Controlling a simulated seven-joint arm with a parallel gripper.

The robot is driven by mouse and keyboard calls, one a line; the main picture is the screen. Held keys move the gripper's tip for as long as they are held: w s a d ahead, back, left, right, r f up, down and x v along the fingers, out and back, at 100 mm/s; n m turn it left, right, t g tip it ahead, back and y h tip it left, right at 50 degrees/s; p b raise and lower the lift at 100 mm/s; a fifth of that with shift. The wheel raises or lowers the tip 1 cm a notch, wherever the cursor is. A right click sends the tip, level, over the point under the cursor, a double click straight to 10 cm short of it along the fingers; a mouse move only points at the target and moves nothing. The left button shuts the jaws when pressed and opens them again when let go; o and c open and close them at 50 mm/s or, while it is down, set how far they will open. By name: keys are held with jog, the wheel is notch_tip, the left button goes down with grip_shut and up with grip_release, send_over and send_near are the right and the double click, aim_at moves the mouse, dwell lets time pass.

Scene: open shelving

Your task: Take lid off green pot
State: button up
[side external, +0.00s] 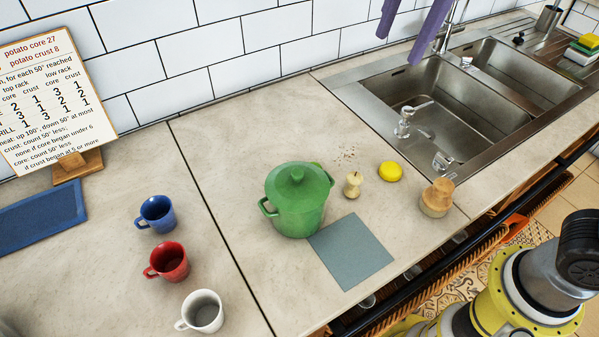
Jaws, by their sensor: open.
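The green pot (297,212) stands upright on the counter, near the middle of the side view. My arm shows only at the lower right edge, well away from the pot. My gripper is not in view.
A grey-blue square mat (350,252) lies right of the pot. A pepper mill (353,184), a yellow round item (390,171) and a wooden-topped jar (437,197) stand nearby. Blue (156,214), red (167,261) and white (203,311) mugs stand left. A sink (405,97) is behind right.

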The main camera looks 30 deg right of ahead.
jog(key=w+a+f+n+g, duration=0.1)
jog(key=w+a+f+n, duration=0.15)
jog(key=a, duration=0.55)
jog(key=n, duration=0.1)
send_over(297, 172)
notch_tip(297, 172, down, 6)
jog(key=shift+g+h, duration=0.4)
jog(key=f, duration=0.7)
jog(key=shift+s+d+f, duration=0.15)
jog(key=shift+s+f, duration=0.05)
jog(key=shift+s, duration=0.1)
jog(key=shift+w+f, duration=0.15)
jog(key=shift+f, duration=1.3)
jog(key=shift+w+f, duration=0.15)
jog(key=shift+f, duration=1.25)
jog(key=shift+c, duration=0.3)
grip_shut()
